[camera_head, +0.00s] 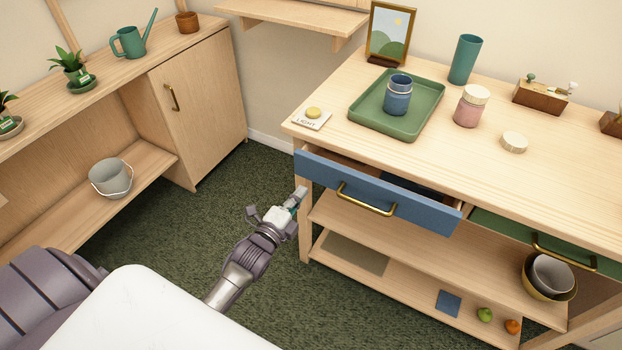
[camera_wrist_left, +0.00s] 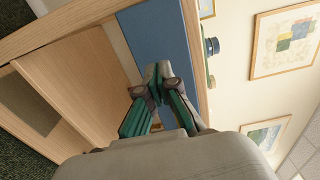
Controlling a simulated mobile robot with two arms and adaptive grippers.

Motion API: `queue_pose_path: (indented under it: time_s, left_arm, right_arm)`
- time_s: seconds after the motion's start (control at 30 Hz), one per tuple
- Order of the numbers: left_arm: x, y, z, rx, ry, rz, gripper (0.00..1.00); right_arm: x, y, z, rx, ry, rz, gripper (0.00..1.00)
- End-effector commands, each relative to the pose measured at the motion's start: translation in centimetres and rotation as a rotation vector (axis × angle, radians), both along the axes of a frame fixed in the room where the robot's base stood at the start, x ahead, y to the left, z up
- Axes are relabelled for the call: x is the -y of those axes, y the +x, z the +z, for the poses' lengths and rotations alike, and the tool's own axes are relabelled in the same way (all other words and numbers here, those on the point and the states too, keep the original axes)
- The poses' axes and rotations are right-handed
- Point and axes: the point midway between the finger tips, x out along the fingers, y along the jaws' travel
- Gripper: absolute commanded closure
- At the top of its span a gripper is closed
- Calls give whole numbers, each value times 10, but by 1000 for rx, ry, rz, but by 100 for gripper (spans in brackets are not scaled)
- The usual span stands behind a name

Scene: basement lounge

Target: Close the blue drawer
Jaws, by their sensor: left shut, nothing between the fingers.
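The blue drawer (camera_head: 376,192) stands partly open under the left part of the wooden table's top, with a brass bar handle (camera_head: 366,199) on its front. A dark item inside it shows only in part. My left gripper (camera_head: 300,194) is shut and empty, near the left end of the drawer front in the head view. In the left wrist view its fingertips (camera_wrist_left: 158,70) point at the blue drawer front (camera_wrist_left: 158,40); I cannot tell whether they touch it. My right gripper is not in view.
The tabletop (camera_head: 430,160) carries a green tray (camera_head: 366,119) with a blue jar (camera_head: 398,97), a light switch block (camera_head: 312,118) and a pink jar (camera_head: 470,106). A green drawer (camera_head: 520,236) is to the right. Open shelves lie below. The carpet (camera_head: 180,230) left of the table is clear.

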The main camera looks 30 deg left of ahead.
Motion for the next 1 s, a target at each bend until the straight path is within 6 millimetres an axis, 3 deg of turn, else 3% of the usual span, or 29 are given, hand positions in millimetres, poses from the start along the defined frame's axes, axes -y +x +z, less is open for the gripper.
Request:
queue_pose_path:
  time_s: [0.1, 0.33, 0.83, 1.0]
  left_arm:
    - [0, 26, 1, 3, -1, 0, 100]
    - [2, 55, 0, 1, -1, 0, 100]
    - [2, 63, -1, -1, -1, 0, 100]
    - [3, 78, -2, 2, -1, 0, 100]
  right_arm:
    - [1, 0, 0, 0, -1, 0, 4]
    - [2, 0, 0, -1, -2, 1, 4]
    - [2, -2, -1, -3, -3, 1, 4]
    - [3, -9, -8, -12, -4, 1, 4]
